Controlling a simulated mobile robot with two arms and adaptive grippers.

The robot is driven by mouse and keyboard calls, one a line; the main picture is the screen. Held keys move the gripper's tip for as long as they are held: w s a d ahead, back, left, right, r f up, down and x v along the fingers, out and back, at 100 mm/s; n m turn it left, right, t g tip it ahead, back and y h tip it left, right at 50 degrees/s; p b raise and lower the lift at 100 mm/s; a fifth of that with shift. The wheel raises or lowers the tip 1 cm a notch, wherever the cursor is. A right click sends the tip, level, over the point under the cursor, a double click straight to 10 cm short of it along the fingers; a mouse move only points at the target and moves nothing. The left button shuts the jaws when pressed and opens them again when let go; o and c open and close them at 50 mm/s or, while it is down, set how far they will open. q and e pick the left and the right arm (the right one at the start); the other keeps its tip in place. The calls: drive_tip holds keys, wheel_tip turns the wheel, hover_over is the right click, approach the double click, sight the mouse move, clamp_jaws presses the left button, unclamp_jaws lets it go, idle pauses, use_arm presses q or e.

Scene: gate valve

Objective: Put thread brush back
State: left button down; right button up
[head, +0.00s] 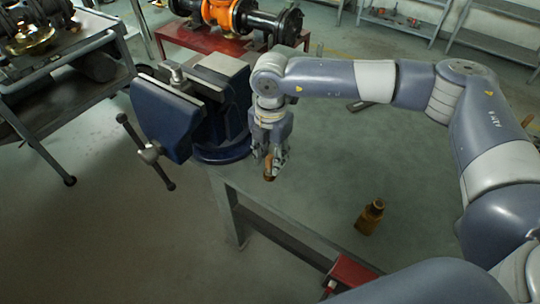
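My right gripper (274,160) hangs fingers-down beside the blue vise, near the left edge of the workbench (320,170). Its fingers are closed around a small brown piece, which looks like the handle of the thread brush (269,172). The rest of the brush is hidden by the fingers or too small to make out. I cannot tell whether it touches the bench. My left gripper is not in view.
A blue bench vise (172,115) stands just left of my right gripper. A brown bottle (370,216) stands on the bench at right, and a red box (350,272) lies at the near edge. An orange-black valve (225,14) is on a red stand behind.

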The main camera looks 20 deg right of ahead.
drive_tip(key=shift+r, duration=0.35)
wheel_tip(320, 180, up, 12)
drive_tip(key=b, duration=0.1)
drive_tip(key=shift+f+b, duration=0.15)
drive_tip(key=shift+b, duration=0.25)
